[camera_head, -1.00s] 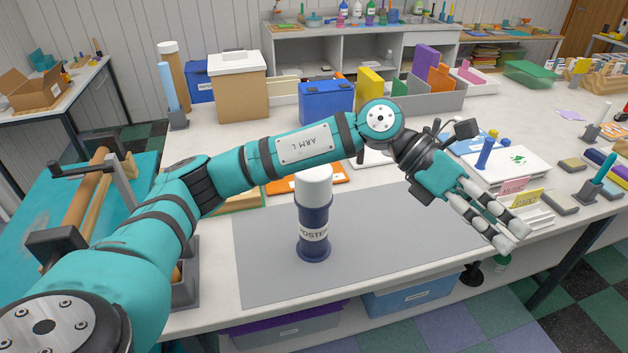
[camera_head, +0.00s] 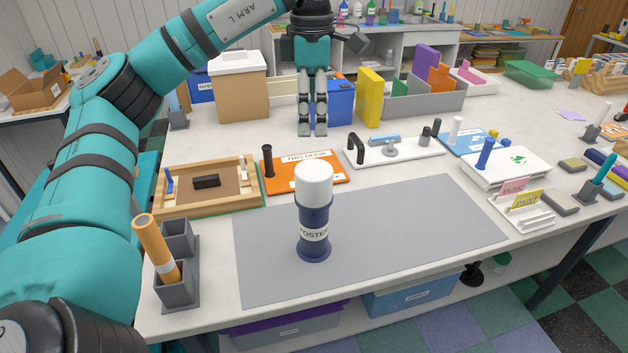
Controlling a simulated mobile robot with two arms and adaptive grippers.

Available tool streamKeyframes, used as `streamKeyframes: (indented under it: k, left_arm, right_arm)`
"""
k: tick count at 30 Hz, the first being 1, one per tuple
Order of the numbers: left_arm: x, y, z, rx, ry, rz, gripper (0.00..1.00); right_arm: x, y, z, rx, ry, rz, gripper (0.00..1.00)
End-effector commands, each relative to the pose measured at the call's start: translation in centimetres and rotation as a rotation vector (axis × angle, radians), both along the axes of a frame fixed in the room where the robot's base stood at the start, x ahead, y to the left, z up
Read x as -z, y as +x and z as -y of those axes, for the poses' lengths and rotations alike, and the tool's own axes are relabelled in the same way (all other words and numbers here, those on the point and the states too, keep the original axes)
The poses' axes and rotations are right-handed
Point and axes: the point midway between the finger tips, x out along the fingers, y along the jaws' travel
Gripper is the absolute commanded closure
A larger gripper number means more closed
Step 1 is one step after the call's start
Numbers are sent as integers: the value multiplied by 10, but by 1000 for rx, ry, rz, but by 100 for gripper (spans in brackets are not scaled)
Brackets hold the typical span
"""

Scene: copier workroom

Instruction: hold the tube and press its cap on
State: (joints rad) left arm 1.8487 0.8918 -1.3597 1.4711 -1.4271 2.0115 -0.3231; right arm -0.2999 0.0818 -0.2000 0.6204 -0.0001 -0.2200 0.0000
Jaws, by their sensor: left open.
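The dark blue poster tube (camera_head: 314,237) stands upright near the left part of the grey mat (camera_head: 420,215). Its white cap (camera_head: 314,180) sits on the tube's top; I cannot tell how firmly it is seated. My left gripper (camera_head: 312,132) is open and empty, pointing down behind and above the tube, in front of the blue box. It is apart from the tube and cap. My right gripper is not in view.
Behind the mat are an orange clipboard (camera_head: 325,170), a hole punch board (camera_head: 393,153) and a wooden tray (camera_head: 235,195). A grey holder (camera_head: 180,290) with an orange tube stands front left. The mat's right half is clear.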

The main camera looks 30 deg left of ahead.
Motion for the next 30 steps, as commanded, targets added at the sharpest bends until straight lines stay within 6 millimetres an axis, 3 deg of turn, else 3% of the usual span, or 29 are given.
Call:
streamKeyframes:
  k: [5,17,22,30]
  left_arm:
    - [21,0,0,2,-2,-4,0]
    - [104,0,0,1,-2,-4,0]
    - [119,0,0,0,-1,-1,0]
    - [122,0,0,1,-1,1,0]
  right_arm:
    - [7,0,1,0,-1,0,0]
    - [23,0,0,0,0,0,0]
    - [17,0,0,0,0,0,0]
    - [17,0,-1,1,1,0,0]
